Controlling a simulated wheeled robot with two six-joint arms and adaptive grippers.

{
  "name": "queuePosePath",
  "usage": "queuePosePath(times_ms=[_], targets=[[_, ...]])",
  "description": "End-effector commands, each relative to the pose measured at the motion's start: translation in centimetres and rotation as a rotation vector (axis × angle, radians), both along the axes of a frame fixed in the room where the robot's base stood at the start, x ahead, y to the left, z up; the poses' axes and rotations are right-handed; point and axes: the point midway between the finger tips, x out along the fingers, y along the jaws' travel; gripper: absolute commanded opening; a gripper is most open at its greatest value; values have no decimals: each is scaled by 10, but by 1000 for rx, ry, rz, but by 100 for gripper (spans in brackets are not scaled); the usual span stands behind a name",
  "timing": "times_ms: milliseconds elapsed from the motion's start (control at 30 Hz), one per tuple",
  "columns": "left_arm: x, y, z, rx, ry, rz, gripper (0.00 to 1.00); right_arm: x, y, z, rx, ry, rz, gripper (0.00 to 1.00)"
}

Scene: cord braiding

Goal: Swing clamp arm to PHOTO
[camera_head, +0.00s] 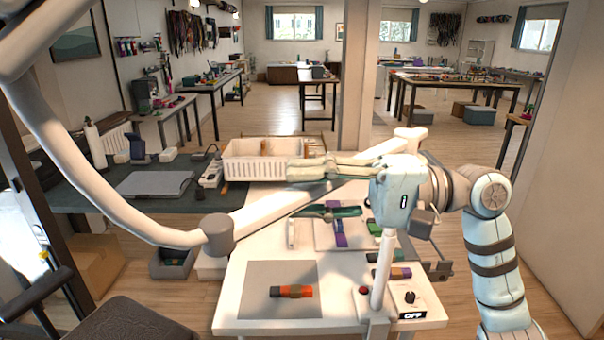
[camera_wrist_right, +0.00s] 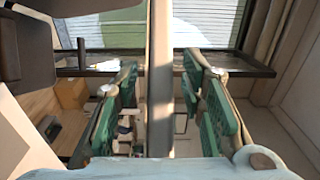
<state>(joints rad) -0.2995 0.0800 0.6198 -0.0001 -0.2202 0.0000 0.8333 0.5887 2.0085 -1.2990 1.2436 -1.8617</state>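A long white bar (camera_head: 285,202) runs from a grey joint (camera_head: 220,234) at the end of a curved white tube up to the right, over the white bench; I take it to be the clamp arm. My right gripper (camera_head: 312,190) reaches in from the right, with one finger above the bar and one below it in the picture. In the right wrist view, the bar (camera_wrist_right: 161,75) passes between the spread green-padded fingers (camera_wrist_right: 160,110), with gaps on both sides. No PHOTO mark is readable. My left gripper is not in view.
The white bench (camera_head: 240,310) carries a grey mat (camera_head: 257,275), an orange-and-dark cord bundle (camera_head: 291,291), a white post (camera_head: 384,265) and a knob panel reading OFF (camera_head: 412,315). A white basket (camera_head: 252,165) stands behind. A dark table (camera_head: 85,190) is at left.

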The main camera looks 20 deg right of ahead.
Motion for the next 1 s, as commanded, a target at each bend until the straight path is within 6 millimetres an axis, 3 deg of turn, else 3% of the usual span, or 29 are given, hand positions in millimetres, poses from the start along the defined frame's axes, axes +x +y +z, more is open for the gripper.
queuePosePath(times_ms=[333, 567, 600, 1000], targets=[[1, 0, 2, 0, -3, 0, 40, 3, 10, -1, 0, 1, 0, 37], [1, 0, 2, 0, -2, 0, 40, 3, 9, -1, 0, 1, 0, 1], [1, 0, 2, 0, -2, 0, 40, 3, 9, -1, 0, 1, 0, 0], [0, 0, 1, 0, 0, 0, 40, 5, 8, -1, -1, -1, -22, 0]])
